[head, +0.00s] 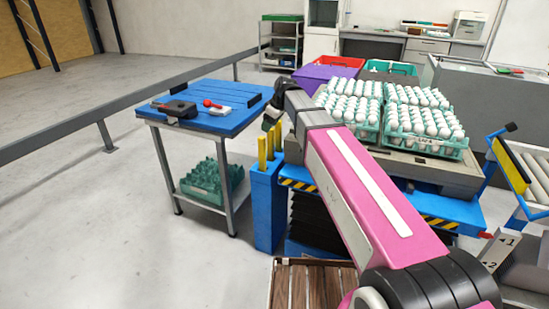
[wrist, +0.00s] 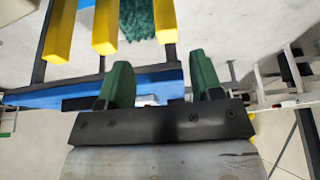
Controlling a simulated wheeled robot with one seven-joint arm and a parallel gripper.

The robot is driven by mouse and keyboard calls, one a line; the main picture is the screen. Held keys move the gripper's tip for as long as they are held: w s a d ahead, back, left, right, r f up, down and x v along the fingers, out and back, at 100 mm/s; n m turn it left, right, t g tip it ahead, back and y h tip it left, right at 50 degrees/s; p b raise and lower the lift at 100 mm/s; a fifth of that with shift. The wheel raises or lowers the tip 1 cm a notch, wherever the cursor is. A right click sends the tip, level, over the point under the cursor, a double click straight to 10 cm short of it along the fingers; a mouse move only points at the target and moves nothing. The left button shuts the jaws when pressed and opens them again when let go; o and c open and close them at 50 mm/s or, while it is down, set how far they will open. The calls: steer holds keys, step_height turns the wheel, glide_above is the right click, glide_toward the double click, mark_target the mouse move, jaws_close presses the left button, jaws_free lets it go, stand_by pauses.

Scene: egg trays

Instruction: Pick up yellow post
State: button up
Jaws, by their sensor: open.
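Three yellow posts, near (head: 262,153), middle (head: 270,146) and far (head: 278,136), stand upright in a row on top of a blue box (head: 265,205). In the wrist view the yellow posts (wrist: 61,30) show along the top left, one of them (wrist: 160,20) above the space between my fingers. My gripper (head: 270,120) is just above the posts in the head view. Its two green fingers are apart with nothing held between them, and they also show in the wrist view (wrist: 161,70). The fingers do not appear to touch any post.
A blue-topped table (head: 215,95) with a dark tool (head: 175,108) and a red-handled item (head: 212,104) stands left. Green egg trays (head: 430,147) full of white eggs stand right, close to my arm. A green crate (head: 208,185) sits on the table's lower shelf.

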mark_target(260, 143)
steer(key=x, duration=0.5)
steer(key=shift+a+f, duration=0.15)
steer(key=shift+f, duration=0.05)
steer(key=shift+s+x, duration=0.2)
steer(key=shift+x, duration=1.1)
steer(key=shift+s+x, duration=0.15)
steer(key=shift+x, duration=1.2)
steer(key=shift+a, duration=0.15)
jaws_close()
steer(key=shift+r, duration=0.1)
